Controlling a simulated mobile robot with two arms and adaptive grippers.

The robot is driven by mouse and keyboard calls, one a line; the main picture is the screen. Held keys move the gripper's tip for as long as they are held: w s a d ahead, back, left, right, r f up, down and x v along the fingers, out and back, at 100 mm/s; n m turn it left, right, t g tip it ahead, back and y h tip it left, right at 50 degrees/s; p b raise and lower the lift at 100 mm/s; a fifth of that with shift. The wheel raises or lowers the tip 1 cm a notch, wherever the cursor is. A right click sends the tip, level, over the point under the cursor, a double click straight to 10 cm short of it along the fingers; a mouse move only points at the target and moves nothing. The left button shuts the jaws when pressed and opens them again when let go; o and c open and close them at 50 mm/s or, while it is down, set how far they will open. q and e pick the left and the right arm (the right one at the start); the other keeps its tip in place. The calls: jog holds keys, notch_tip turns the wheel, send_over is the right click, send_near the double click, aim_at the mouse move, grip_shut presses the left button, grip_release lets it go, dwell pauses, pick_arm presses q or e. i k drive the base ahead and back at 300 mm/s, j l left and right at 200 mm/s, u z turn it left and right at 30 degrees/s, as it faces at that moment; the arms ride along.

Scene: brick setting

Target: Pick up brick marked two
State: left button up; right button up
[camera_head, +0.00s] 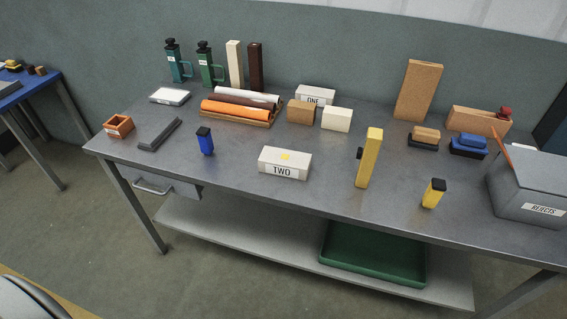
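A similar pale brick marked ONE (315,95) lies farther back, partly hidden behind a tan block and a white block. Neither of my grippers shows in the head view.
A blue bottle-like item (205,141) stands left of the TWO brick, and a tall yellow block (369,158) stands to its right. Orange and brown rolls (236,111) lie behind. A grey box marked REJECTS (532,185) is at the right end.

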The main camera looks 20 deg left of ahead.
aim_at(274, 161)
jog(key=u, duration=2.35)
jog(key=z, duration=1.7)
jog(key=i+j+z, duration=0.6)
jog(key=i+j, duration=0.2)
